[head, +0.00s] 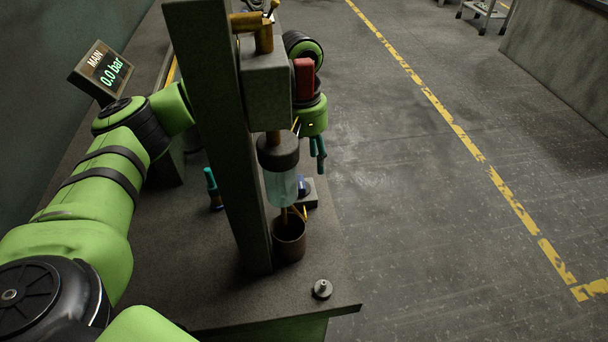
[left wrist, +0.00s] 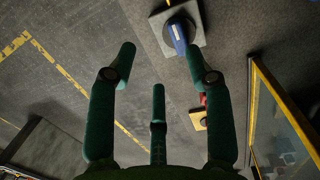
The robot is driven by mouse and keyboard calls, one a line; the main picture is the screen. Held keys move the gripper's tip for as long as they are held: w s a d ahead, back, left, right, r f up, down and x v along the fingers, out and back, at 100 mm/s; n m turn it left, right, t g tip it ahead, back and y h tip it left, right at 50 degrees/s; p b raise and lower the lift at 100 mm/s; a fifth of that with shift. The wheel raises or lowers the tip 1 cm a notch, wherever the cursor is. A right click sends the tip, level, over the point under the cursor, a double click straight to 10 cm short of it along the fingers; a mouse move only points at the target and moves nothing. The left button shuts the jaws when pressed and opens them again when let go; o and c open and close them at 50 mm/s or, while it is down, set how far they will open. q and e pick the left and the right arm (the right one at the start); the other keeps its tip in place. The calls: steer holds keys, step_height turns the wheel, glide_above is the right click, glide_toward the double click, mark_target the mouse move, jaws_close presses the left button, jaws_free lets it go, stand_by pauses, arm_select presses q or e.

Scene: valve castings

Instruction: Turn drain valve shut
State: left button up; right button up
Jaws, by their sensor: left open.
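My left gripper (head: 317,152) is beyond the grey post, its teal fingers pointing down and apart, with nothing between them. In the left wrist view the open gripper (left wrist: 160,62) shows three dark green fingers. A brown cup (head: 289,240) stands below. The post and bowl hide part of my arm.
A blue handle on a grey plate (left wrist: 205,30) shows near a fingertip; a red handle on a yellow base (left wrist: 198,119) is further off. The grey post (head: 240,200) stands mid-bench. A display (head: 105,72) reads MAIN 0.0 bar. A small metal part (head: 322,289) lies near the bench's front edge.

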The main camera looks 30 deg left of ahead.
mark_target(303, 179)
arm_select(q)
steer(key=shift+a+f+m+y, duration=0.1)
steer(key=shift+a+m+y, duration=0.2)
steer(key=shift+a+y, duration=0.15)
steer(key=shift+a+f, duration=0.1)
steer(key=shift+a, duration=0.15)
step_height(303, 179, down, 6)
steer(key=shift+r+p, duration=0.15)
steer(key=shift+p, duration=0.7)
steer(key=shift+f, duration=0.5)
arm_select(e)
steer(key=shift+s+a+r, duration=0.2)
steer(key=shift+a+r, duration=0.05)
steer(key=shift+r, duration=0.2)
steer(key=shift+s+a+r, duration=0.2)
steer(key=shift+r, duration=0.2)
arm_select(q)
steer(key=shift+c, duration=0.8)
jaws_close()
arm_select(e)
steer(key=shift+w+d, duration=0.1)
steer(key=shift+d, duration=0.15)
